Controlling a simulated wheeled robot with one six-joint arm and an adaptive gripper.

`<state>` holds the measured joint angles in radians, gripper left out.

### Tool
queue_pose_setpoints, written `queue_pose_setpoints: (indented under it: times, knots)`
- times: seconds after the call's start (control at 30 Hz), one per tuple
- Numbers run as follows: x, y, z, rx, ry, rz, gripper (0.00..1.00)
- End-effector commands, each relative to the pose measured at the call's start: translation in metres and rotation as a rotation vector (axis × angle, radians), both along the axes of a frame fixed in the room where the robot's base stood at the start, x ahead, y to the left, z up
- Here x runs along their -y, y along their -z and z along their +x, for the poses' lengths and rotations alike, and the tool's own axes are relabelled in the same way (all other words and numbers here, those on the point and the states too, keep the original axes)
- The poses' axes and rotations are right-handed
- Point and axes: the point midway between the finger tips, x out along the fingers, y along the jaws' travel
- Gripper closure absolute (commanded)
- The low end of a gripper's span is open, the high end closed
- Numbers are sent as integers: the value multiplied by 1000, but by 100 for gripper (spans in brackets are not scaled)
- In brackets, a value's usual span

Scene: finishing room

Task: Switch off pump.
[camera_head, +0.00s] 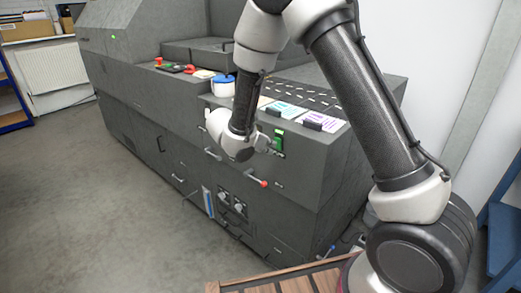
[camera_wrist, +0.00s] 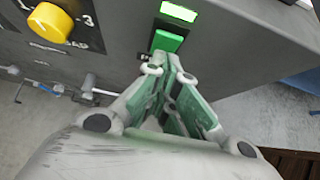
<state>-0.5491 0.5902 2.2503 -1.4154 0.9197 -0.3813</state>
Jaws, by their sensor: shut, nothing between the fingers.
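A green rocker switch (camera_wrist: 167,41) sits on the dark front panel of the machine, with a lit green lamp (camera_wrist: 179,12) just above it. A small label beside the switch is too small to read. The switch also shows in the head view (camera_head: 278,142), at the machine's right part. My gripper (camera_wrist: 170,64) is shut and empty, its fingertips right at the lower edge of the switch in the wrist view. I cannot tell whether they touch it. In the head view my wrist hides most of the gripper.
A yellow numbered knob (camera_wrist: 49,21) is left of the switch. A red-tipped lever (camera_head: 262,183) sticks out below it in the head view. Ink trays (camera_head: 285,113) and a blue-lidded tub (camera_head: 223,86) stand on the machine. Open floor (camera_head: 70,190) lies at left.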

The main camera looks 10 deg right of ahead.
Motion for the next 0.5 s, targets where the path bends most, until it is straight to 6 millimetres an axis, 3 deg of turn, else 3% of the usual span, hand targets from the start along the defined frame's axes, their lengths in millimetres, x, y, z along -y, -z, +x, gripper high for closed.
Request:
queue_pose_setpoints:
  times: [0.5]
  knots:
    - [10, -2, 7, 1, 1, 0, 100]
